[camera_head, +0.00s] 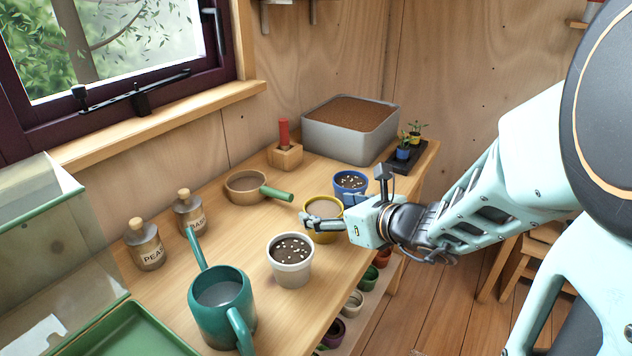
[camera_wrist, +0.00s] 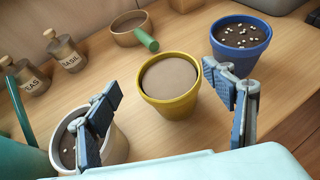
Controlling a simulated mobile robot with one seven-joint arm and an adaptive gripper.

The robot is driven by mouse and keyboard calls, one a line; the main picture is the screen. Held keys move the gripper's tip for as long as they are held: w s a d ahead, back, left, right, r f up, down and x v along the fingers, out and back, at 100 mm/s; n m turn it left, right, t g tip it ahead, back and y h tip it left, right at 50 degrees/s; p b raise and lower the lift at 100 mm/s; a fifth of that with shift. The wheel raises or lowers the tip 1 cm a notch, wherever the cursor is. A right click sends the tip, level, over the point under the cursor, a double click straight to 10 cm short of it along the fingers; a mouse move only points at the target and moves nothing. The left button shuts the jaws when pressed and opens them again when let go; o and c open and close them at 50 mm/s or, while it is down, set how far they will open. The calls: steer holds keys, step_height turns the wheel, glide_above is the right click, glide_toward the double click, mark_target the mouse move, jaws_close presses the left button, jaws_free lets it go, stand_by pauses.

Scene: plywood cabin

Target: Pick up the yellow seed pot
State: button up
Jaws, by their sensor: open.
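The yellow seed pot (camera_head: 325,237) stands upright on the wooden bench, filled almost level with smooth grey-brown material. It shows whole in the wrist view (camera_wrist: 172,106). My gripper (camera_head: 345,196) is open, with its fingers spread wide. In the wrist view the pot appears between and beyond the two fingertips (camera_wrist: 160,84), with bare bench showing on each side. In the head view one finger crosses in front of the pot and hides part of its body. I see no grip on it.
A blue pot (camera_head: 350,187) with white seeds stands behind it; a white seeded pot (camera_head: 291,262) stands in front. A teal watering can (camera_head: 222,305), a green-handled sieve (camera_head: 246,188), and two labelled jars (camera_head: 145,244) stand left. A grey soil bin (camera_head: 349,140) is at the back.

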mark_target(311, 205)
steer(key=x, duration=0.4)
steer(key=shift+w+f+b, duration=0.15)
steer(key=shift+b, duration=0.2)
steer(key=x, duration=0.3)
steer(key=b+x, duration=0.1)
steer(key=shift+w+d+f, duration=0.25)
steer(key=shift+w+f, duration=0.05)
steer(key=shift+f, duration=0.1)
steer(key=shift+w+a+f, duration=0.1)
steer(key=shift+w+a, duration=0.1)
steer(key=shift+w, duration=0.05)
steer(key=c, duration=1.6)
steer(key=shift+c, duration=0.9)
